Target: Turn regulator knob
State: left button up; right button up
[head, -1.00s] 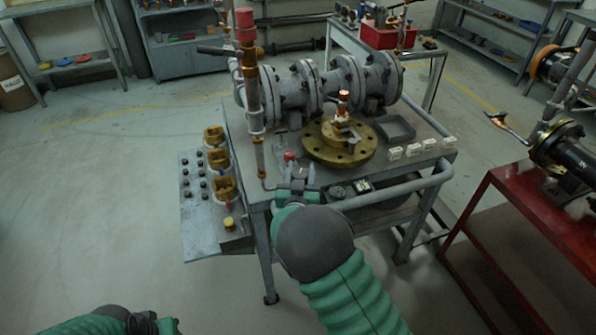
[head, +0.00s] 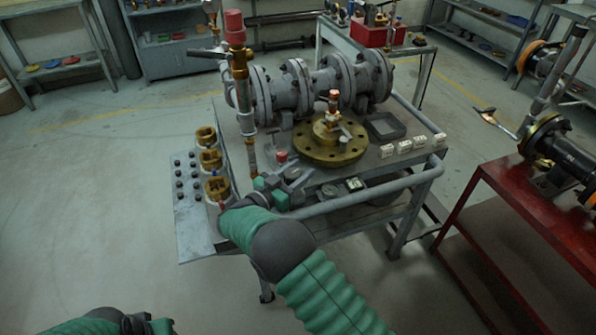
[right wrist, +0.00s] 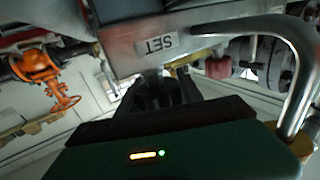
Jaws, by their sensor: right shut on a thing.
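My right gripper (head: 287,184) reaches the front edge of the grey workbench. It is shut on a small part there, which I take to be the regulator knob; the fingers hide most of it. In the right wrist view the dark fingers (right wrist: 163,92) close just below a metal plate with a SET label (right wrist: 156,45). A red cap (head: 282,156) stands just behind the gripper, apart from it. Of my left arm only a piece shows at the bottom left; its gripper is out of view.
The workbench (head: 395,172) carries a brass flange (head: 330,152), grey flanged pipes (head: 290,85) and a tall red-capped pipe (head: 240,75). A panel with brass rings and black buttons (head: 190,205) is left of my gripper. A tubular rail (head: 360,196) runs along the front. A red table (head: 500,205) stands right.

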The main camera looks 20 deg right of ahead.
jog(key=shift+r, duration=0.3)
jog(key=o, duration=1.4)
jog(key=shift+f, duration=0.15)
